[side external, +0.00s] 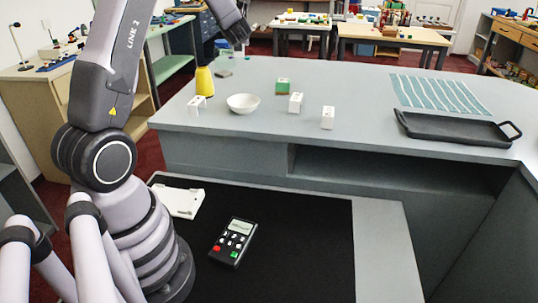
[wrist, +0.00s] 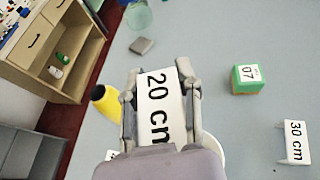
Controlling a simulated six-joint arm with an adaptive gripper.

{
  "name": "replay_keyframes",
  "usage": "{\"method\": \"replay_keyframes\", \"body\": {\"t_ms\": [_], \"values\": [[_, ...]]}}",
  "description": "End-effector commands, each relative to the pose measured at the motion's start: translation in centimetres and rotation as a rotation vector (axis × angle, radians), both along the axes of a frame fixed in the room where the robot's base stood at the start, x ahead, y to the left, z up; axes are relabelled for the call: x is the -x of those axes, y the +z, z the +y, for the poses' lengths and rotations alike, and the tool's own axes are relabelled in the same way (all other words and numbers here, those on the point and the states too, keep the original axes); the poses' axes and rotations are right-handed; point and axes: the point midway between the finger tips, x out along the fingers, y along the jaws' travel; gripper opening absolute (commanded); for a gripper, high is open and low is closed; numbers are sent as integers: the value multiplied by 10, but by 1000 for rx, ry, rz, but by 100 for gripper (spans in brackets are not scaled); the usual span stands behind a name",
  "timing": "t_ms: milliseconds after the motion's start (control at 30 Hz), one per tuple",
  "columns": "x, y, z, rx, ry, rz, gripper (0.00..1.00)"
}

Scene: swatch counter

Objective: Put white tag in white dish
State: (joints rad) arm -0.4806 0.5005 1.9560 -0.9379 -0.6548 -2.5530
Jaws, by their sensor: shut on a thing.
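My gripper (wrist: 160,82) is shut on a white tag (wrist: 158,105) that reads "20 cm", its fingers on either side of it. In the side view my gripper (side external: 236,30) is raised above the back left of the counter; the held tag cannot be made out there. The white dish (side external: 243,103), a round bowl, stands on the counter near its front left. In the wrist view only a sliver of the dish (wrist: 216,150) shows beside my gripper; the rest is hidden. I cannot see anything inside the dish.
A yellow bottle (side external: 204,82) and a white block (side external: 196,104) stand left of the dish. A black tray (side external: 452,128) and striped cloth (side external: 436,94) lie far right.

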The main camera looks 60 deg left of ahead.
Motion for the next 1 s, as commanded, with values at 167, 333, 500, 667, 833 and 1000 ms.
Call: {"method": "replay_keyframes", "body": {"t_ms": [167, 333, 500, 667, 833, 1000], "values": [[37, 11, -33, 1, 218, 3, 14], [85, 10, -67, 4, 425, 5, 14], [107, 6, -81, 5, 517, 4, 14], [90, -6, -68, 6, 534, 4, 14], [55, -27, -40, 6, 534, 3, 14], [26, -56, -19, 8, 532, 5, 14]]}}
